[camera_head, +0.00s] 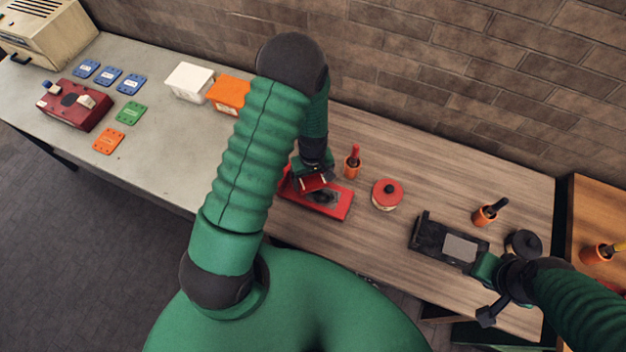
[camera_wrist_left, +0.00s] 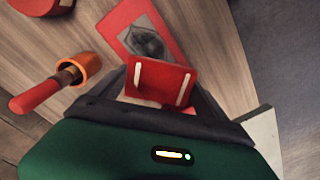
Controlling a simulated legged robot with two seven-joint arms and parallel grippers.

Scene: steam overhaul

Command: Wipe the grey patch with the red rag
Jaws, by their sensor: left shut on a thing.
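My left gripper (camera_head: 314,176) is shut on the red rag (camera_wrist_left: 161,82), a folded red piece with two pale strips, held between the fingers in the left wrist view. The rag also shows in the head view (camera_head: 313,182). It is over or beside a red plate (camera_head: 338,210), whose grey patch (camera_head: 324,197) has a dark smudge on it. The patch shows in the left wrist view (camera_wrist_left: 147,43), just beyond the rag; I cannot tell if they touch. My right gripper (camera_head: 485,268) is at the black fixture's right edge; its fingers are unclear.
A black fixture (camera_head: 425,236) with a light grey panel lies at right. An orange cup with a red-handled tool (camera_head: 352,167) and a red-lidded round tin (camera_head: 387,195) stand near the plate. Another orange cup (camera_head: 484,216) and a black-lidded pot (camera_head: 523,243) stand farther right.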

